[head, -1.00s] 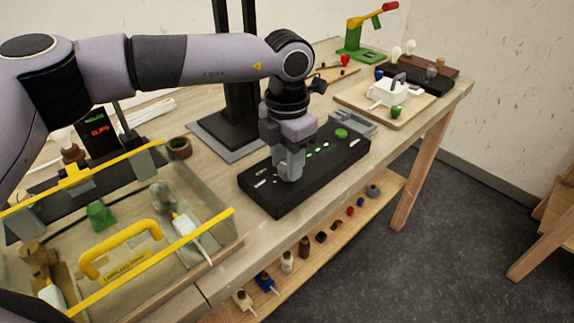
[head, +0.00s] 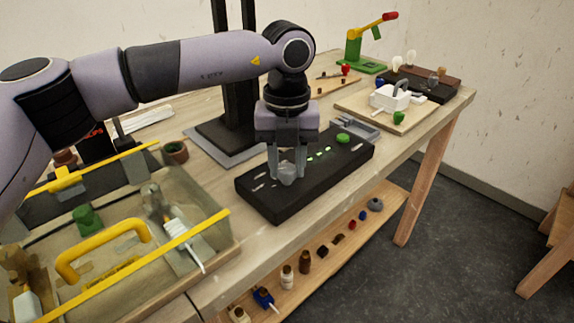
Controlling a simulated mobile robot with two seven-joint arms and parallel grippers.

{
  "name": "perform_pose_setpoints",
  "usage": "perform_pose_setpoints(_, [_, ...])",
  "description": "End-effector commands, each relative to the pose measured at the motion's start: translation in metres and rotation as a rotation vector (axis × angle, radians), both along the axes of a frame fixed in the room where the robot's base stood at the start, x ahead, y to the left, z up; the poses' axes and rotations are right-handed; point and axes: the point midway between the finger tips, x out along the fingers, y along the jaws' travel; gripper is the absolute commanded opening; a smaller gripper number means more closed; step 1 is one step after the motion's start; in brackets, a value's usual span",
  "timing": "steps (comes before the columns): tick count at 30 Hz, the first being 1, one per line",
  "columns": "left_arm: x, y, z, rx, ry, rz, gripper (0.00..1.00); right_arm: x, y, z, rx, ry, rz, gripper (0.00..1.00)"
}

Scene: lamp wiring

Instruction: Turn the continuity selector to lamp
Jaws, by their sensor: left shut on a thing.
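A black tester box (head: 330,172) lies on the workbench with small white marks, a row of lit green lights (head: 318,154) and a green round button (head: 343,138) at its far end. My left gripper (head: 287,174) points down over the near half of the box. Its fingers are shut on a grey knob (head: 287,177), which I take to be the continuity selector. The fingers hide part of the knob, and I cannot read which mark it points to. My right gripper is not in view.
A clear-walled enclosure with yellow rails and a yellow handle (head: 85,250) stands at the left front. A black column (head: 235,75) rises behind the box. A board with a white device (head: 390,98) and a green clamp stand (head: 358,55) are farther right. A lower shelf holds small parts.

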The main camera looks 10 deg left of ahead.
Motion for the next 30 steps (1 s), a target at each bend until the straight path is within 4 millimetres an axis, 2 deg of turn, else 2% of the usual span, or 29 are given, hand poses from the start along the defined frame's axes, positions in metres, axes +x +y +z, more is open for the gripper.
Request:
perform_pose_setpoints(10, [0.002,0.0006,0.0031,-0.003,-0.009,0.143,0.05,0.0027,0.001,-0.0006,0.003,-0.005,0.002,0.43])
perform_pose_setpoints(26, [0.0024,0.0009,0.0039,-0.002,-0.01,0.17,0.05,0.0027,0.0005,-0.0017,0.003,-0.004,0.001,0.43])
perform_pose_setpoints(27, [0.0024,0.001,0.0039,-0.002,-0.01,0.17,0.39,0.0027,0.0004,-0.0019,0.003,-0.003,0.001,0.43])
perform_pose_setpoints(29, [0.0024,0.001,0.0038,-0.002,-0.01,0.169,0.58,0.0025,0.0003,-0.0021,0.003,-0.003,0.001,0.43])
perform_pose_setpoints(30, [0.0021,0.001,0.0034,-0.002,-0.009,0.169,0.61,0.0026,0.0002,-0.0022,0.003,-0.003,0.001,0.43])
